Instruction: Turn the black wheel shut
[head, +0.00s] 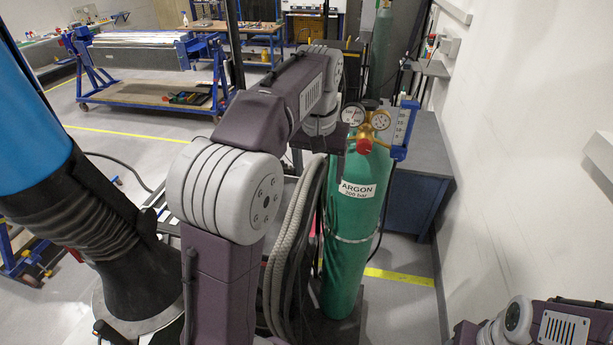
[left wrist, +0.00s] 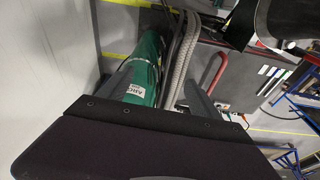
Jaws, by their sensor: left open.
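The green argon cylinder (head: 353,215) stands upright, with two round gauges (head: 367,119) and a red knob (head: 364,146) on brass fittings at its top. A dark part (head: 371,103) shows just behind the gauges; I cannot tell whether it is the black wheel. My left gripper (head: 336,139) is beside the cylinder's top, left of the gauges, partly hidden by my wrist. In the left wrist view its two grey fingers (left wrist: 158,72) are spread apart, with the cylinder (left wrist: 143,65) beyond them and nothing held. My right gripper is out of sight.
Grey hoses (head: 289,235) hang just left of the cylinder. A blue flow meter (head: 403,130) is right of the gauges. A blue-grey cabinet (head: 416,190) and the white wall (head: 520,130) bound the right side. A blue trolley (head: 150,80) stands far back left.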

